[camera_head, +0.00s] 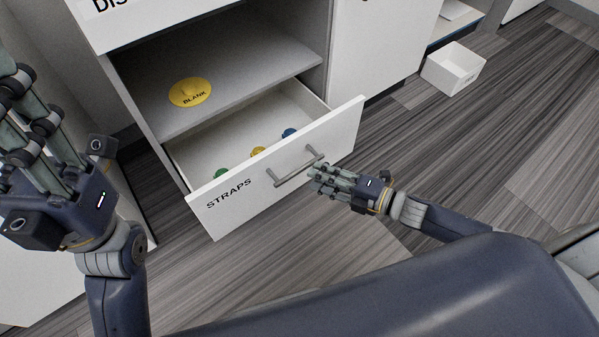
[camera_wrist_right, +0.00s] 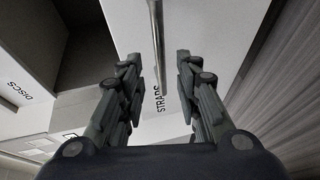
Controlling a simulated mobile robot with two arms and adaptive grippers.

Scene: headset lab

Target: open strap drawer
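The strap drawer (camera_head: 290,165), with a white front labelled STRAPS, stands pulled out of the cabinet, its inside showing. Its grey bar handle (camera_head: 298,167) is on the front; the bar also shows in the right wrist view (camera_wrist_right: 157,40). My right gripper (camera_head: 318,178) is at the handle's right end. In the right wrist view its fingers (camera_wrist_right: 158,62) are apart, with the bar in the gap between them and no clear contact. My left gripper (camera_head: 25,115) is raised at the left, away from the drawer; its fingertips are partly cut off.
Green, yellow (camera_head: 258,151) and blue (camera_head: 289,132) items lie in the drawer. A yellow BLANK disc (camera_head: 190,93) lies on the shelf above. A white open bin (camera_head: 453,70) stands on the floor at upper right.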

